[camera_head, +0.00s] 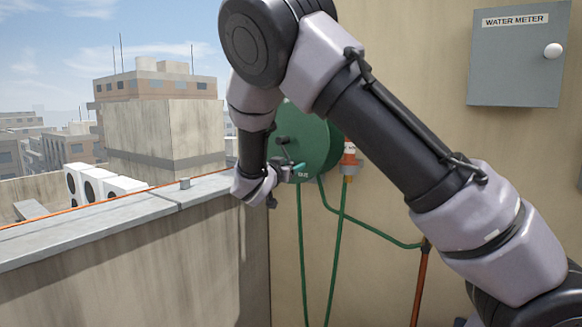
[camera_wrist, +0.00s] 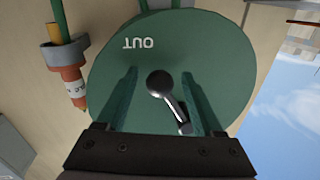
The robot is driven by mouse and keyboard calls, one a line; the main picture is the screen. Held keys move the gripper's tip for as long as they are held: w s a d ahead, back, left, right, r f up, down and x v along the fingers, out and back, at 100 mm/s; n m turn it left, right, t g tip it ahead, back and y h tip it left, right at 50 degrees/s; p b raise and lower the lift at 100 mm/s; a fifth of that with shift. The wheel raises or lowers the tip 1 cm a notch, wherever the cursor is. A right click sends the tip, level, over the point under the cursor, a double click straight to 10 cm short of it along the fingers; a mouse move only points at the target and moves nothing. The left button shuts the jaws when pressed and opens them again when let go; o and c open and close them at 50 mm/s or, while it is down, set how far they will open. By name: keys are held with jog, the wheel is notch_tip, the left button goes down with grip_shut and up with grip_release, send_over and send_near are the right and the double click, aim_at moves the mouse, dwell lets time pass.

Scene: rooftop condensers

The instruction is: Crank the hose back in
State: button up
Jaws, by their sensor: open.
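The green hose reel (camera_head: 318,135) is mounted on the beige wall, partly hidden behind my arm. In the wrist view its round face (camera_wrist: 215,60) fills the middle, with the word OUT upside down. A dark crank (camera_wrist: 175,106) with a round black knob (camera_wrist: 160,83) stands in front of that face. My gripper (camera_wrist: 160,76) is open, with one finger on each side of the crank; whether either finger touches it I cannot tell. In the head view my gripper (camera_head: 296,168) is at the reel's lower left. The green hose (camera_head: 340,240) hangs below in loose lengths.
A grey water meter box (camera_head: 515,60) with a white knob is on the wall at right. An orange and white fitting (camera_head: 349,158) sits right of the reel; it also shows in the wrist view (camera_wrist: 72,88). A concrete parapet (camera_head: 130,225) runs along the left.

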jog(key=shift+c, duration=0.3)
grip_shut()
dwell(1.2)
